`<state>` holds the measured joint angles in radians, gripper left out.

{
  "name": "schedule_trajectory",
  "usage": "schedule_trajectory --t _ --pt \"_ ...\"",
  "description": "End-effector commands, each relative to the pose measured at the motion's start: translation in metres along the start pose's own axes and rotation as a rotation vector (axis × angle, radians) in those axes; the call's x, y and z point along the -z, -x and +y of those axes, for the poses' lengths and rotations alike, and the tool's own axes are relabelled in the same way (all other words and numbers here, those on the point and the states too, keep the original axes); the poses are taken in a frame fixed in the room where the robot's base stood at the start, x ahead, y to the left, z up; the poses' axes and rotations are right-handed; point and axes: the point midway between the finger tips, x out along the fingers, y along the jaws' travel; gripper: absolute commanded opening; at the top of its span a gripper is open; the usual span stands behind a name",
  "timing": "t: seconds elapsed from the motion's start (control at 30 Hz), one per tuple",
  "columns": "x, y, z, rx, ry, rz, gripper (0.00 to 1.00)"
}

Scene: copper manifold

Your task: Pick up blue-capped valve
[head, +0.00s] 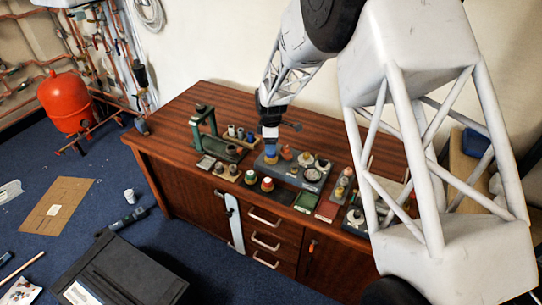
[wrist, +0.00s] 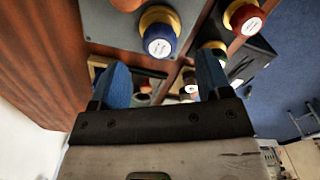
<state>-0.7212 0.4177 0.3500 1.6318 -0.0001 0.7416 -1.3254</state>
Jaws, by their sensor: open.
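The blue-capped valve (wrist: 160,38) has a yellow body and a white label on its cap. In the wrist view it lies just beyond the gap between my fingertips, on a grey board (wrist: 115,22). In the head view a blue and yellow piece (head: 270,157) shows directly below my gripper (head: 269,138) on the bench. My gripper also shows in the wrist view (wrist: 162,72), with two blue fingers spread apart and nothing between them. Contact with the valve is not visible.
A red-capped valve (wrist: 243,18) stands to the right in the wrist view. The bench's left end is clear.

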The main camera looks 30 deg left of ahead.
Motion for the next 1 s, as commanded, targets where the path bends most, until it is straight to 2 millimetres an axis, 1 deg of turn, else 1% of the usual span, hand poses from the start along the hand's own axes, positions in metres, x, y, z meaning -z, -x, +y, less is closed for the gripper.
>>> schedule_trajectory --t 0.3,0.43,0.57,1.0 --pt "-0.002 -0.035 0.0 0.002 0.0 -0.001 0.71" --pt "-0.002 -0.044 0.0 0.001 0.0 0.0 0.71" --pt "-0.002 -0.047 0.0 0.0 0.0 0.0 0.71" --pt "-0.002 -0.047 0.0 0.0 0.0 0.0 0.71"
